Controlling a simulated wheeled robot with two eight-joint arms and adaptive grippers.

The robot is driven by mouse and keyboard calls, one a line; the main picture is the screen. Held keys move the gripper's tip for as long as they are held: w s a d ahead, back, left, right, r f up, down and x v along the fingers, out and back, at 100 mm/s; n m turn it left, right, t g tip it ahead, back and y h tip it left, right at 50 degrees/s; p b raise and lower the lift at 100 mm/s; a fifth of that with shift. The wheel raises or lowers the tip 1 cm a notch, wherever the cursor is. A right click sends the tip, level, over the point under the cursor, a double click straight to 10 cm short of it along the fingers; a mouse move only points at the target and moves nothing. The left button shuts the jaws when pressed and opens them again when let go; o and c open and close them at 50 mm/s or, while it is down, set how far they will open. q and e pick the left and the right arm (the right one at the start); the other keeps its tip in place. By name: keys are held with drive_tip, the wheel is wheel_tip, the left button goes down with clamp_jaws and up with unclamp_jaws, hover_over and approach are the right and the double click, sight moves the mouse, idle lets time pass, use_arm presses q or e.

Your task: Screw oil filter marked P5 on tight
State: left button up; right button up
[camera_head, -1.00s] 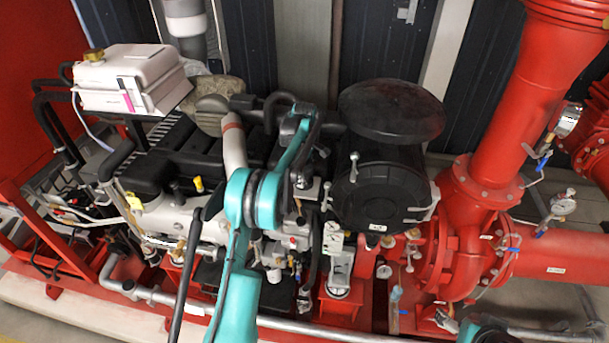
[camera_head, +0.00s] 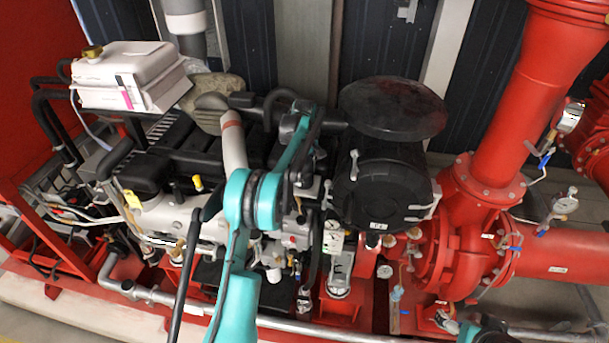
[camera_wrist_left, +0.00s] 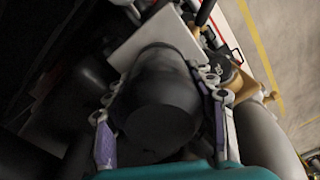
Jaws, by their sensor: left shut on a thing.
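The oil filter (camera_wrist_left: 160,105) is a dark, round-ended cylinder in the left wrist view. My left gripper (camera_wrist_left: 162,90) is shut on it, with one purple-padded finger on each side. The P5 marking does not show, and the filter's far end and its seat are hidden. In the head view my teal left arm reaches up over the engine, and its bent links cover the place where the gripper works. I cannot make out the filter there. My right gripper is not in view.
The engine (camera_head: 160,170) has hoses and pipes close around my arm. A large black air-cleaner drum (camera_head: 380,190) stands just right of the arm. Red pump piping (camera_head: 490,140) fills the right side. A grey pipe (camera_head: 270,322) runs along the front.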

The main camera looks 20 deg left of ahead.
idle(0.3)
use_arm(q)
drive_tip(key=m, duration=0.3)
drive_tip(key=shift+m+b, duration=0.3)
drive_tip(key=shift+b, duration=0.05)
drive_tip(key=shift+m+b, duration=0.3)
drive_tip(key=shift+m, duration=0.9)
drive_tip(key=shift+r+m, duration=0.1)
drive_tip(key=shift+m, duration=0.4)
drive_tip(key=shift+m, duration=1.1)
drive_tip(key=shift+m+b, duration=0.3)
drive_tip(key=shift+m, duration=0.4)
drive_tip(key=shift+a, duration=0.1)
